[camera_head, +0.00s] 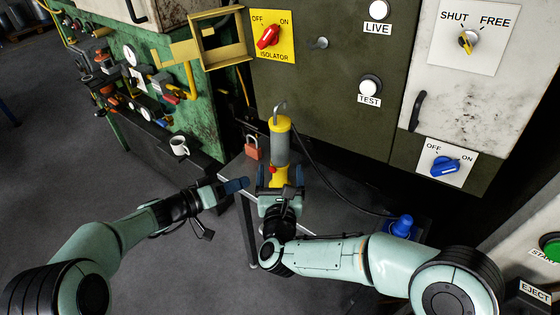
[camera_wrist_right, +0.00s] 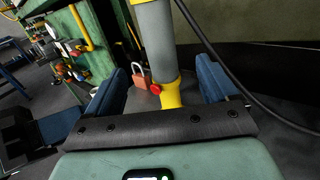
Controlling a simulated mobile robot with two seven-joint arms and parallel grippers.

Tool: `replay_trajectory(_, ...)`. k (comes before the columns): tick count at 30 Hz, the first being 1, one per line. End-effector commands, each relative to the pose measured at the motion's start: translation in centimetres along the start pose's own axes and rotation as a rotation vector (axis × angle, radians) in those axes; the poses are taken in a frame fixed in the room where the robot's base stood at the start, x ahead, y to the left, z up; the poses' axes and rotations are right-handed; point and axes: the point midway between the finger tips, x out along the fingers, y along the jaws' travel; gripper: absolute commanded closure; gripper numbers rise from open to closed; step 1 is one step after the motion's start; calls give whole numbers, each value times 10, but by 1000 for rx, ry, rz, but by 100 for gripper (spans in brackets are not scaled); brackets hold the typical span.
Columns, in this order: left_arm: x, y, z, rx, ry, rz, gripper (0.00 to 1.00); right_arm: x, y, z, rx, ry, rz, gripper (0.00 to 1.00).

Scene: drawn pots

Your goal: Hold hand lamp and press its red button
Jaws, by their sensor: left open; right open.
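The hand lamp (camera_head: 281,148) stands upright, with a hook on top, a grey body and a yellow lower part. Its red button (camera_head: 273,170) is low on the yellow part, facing left; it also shows in the right wrist view (camera_wrist_right: 155,88). My right gripper (camera_head: 280,177) is open, with its blue fingers on either side of the lamp's yellow lower part. In the right wrist view gaps show between the lamp and both fingers. My left gripper (camera_head: 236,186) is open and empty, left of the lamp and apart from it, its fingers pointing toward the lamp.
A red padlock (camera_head: 252,148) is just behind and left of the lamp. A white mug (camera_head: 179,146) stands further left. A black cable (camera_head: 325,180) runs right of the lamp toward a blue object (camera_head: 401,225). A dark panel (camera_head: 335,90) with switches rises behind.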

Motion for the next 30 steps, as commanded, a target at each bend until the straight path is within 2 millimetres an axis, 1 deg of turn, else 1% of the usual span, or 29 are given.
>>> replay_trajectory(5, 0, 0, 0, 0, 0, 0, 57, 27, -1, -1, 0, 0, -2, 14)
replay_trajectory(15, 0, 0, 0, 0, 0, 0, 57, 93, 0, -2, -2, 1, 1, 14)
replay_trajectory(18, 0, 0, 0, 0, 0, 0, 57, 108, 1, -2, -2, 1, 2, 14)
replay_trajectory(21, 0, 0, 0, 0, 0, 0, 57, 118, 1, -1, -3, 1, 3, 14)
replay_trajectory(24, 0, 0, 0, 0, 0, 0, 57, 124, 1, -2, -4, 2, 3, 14)
replay_trajectory(30, 0, 0, 0, 0, 0, 0, 57, 128, 1, -1, -4, 2, 4, 14)
